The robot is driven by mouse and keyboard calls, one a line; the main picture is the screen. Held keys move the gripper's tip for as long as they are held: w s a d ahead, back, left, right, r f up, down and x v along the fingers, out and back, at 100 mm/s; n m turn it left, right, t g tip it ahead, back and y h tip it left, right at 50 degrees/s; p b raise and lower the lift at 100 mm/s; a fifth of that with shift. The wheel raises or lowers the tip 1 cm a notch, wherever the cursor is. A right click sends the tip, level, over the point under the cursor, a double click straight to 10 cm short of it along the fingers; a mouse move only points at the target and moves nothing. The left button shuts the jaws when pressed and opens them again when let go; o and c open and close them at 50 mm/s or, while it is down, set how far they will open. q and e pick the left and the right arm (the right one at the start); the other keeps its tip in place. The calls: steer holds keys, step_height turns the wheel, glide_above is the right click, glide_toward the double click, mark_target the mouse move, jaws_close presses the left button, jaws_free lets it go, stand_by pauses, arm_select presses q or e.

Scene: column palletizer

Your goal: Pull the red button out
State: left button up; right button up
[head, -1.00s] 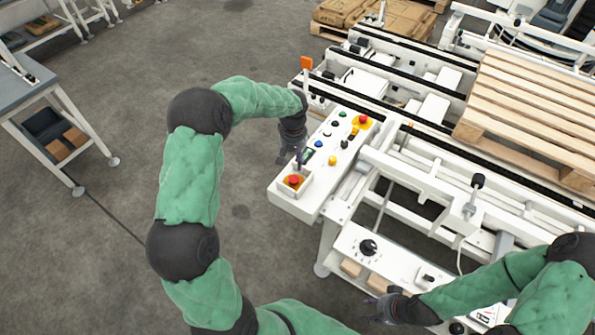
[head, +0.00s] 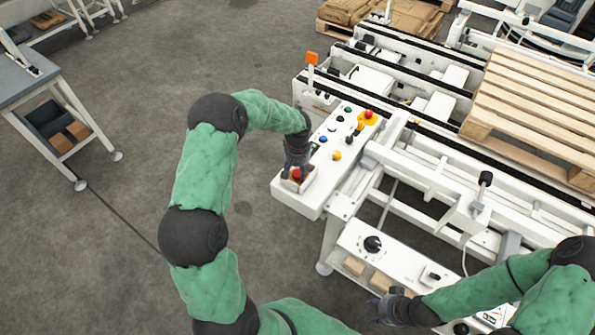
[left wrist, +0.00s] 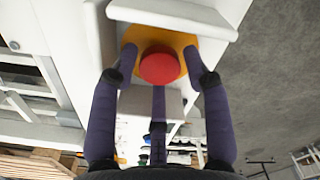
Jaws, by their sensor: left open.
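The red button (head: 297,174) sits on a yellow base in a white box at the near left end of the white control panel (head: 318,196). My left gripper (head: 297,172) is over it, fingers pointing down. In the left wrist view the red button (left wrist: 160,65) lies between the spread fingers of my left gripper (left wrist: 160,70), on its yellow base (left wrist: 183,41). The fingers are open around the button; contact cannot be told. A second red button (head: 369,113) on a yellow base is at the panel's far end. My right gripper (head: 391,306) is at the lower right; its opening is unclear.
Blue (head: 322,139), yellow (head: 337,155) and other knobs stand on the panel near my left gripper. A conveyor frame with a wooden pallet (head: 535,105) is to the right. A lower panel with a black knob (head: 372,244) is near my right gripper.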

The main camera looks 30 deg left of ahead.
mark_target(297, 173)
arm_select(q)
jaws_close()
steer(key=shift+r+p, duration=0.4)
steer(key=shift+r, duration=0.2)
jaws_free()
steer(key=shift+r, duration=0.1)
step_height(297, 173, up, 12)
stand_by(0.6)
